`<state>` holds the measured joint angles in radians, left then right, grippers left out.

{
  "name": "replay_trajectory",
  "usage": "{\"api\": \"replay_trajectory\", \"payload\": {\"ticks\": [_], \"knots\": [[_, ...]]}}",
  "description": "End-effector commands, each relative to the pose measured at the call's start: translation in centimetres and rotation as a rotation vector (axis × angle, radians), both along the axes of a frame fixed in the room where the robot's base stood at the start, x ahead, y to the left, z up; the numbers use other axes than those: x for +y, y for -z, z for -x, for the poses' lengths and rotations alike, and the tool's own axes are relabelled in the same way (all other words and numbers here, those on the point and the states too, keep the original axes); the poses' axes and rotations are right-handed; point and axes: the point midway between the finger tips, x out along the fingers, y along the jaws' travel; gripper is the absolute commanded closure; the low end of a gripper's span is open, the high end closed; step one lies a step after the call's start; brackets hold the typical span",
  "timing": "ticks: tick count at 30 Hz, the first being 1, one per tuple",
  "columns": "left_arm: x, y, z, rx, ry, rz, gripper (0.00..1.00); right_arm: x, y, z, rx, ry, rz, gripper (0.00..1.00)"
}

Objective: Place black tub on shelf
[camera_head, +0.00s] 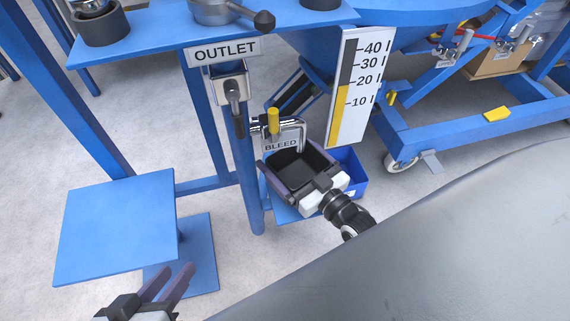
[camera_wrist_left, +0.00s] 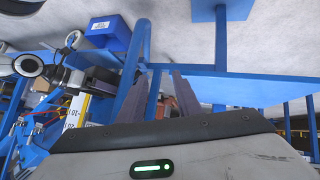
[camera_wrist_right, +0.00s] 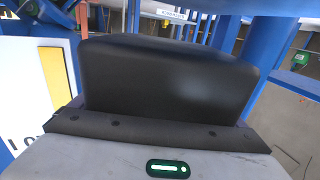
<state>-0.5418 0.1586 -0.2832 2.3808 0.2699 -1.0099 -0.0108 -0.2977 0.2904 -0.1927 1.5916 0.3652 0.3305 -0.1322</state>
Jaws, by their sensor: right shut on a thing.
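The black tub (camera_head: 301,168) is below the BLEED sign in the head view, with its open top showing. My right gripper (camera_head: 287,156) is shut on it, its fingers along two opposite sides. The tub fills the middle of the right wrist view (camera_wrist_right: 165,82). My left gripper (camera_head: 172,281) is open and empty at the bottom left, with a gap between its fingers, which also show in the left wrist view (camera_wrist_left: 160,95). A flat blue shelf plate (camera_head: 115,225) is at left, bare. Whether the tub touches the blue surface under it is hidden.
A blue bin (camera_head: 351,172) stands right behind the tub. The yellow bleed valve handle (camera_head: 273,121), the outlet valve (camera_head: 233,92) and a blue post (camera_head: 247,180) are close by. A lower blue plate (camera_head: 200,258) lies beside the shelf plate. A grey surface (camera_head: 440,245) fills the lower right.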

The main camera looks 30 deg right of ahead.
Motion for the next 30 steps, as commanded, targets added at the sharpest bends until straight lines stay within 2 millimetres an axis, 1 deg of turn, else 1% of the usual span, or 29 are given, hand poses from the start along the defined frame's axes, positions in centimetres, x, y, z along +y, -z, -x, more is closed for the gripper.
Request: {"api": "replay_trajectory", "payload": {"ticks": [5,6,9,11,15,23,24,30], "knots": [[-0.2,0.1,0.0,-0.006,0.0,0.011,0.69,0.2,0.0,-1.4,-0.003,0.0,0.0,0.34],[-0.3,0.5,-0.1,-0.011,0.0,0.021,0.69,0.2,1.2,-1.2,0.002,-0.001,0.0,0.34],[-1.1,-1.3,-0.3,-0.061,0.002,0.081,0.69,0.3,3.0,-1.2,0.001,-0.002,0.0,0.34],[-1.4,-1.8,-0.3,-0.074,0.002,0.101,0.69,0.2,3.6,-1.2,0.0,-0.002,0.0,0.34],[-1.5,-2.4,-0.3,-0.08,0.003,0.112,0.69,0.2,3.4,-1.2,-0.002,-0.001,-0.001,0.34],[-1.5,-2.3,-0.3,-0.08,0.004,0.113,0.69,0.2,3.8,-1.2,-0.002,-0.001,0.0,0.34],[-1.5,-2.4,-0.3,-0.08,0.004,0.113,0.69,0.2,3.7,-1.1,0.0,-0.001,0.0,0.0],[-1.5,-2.4,-0.3,-0.08,0.003,0.112,0.69,0.2,3.7,-1.1,0.001,-0.001,0.0,0.0]]}}
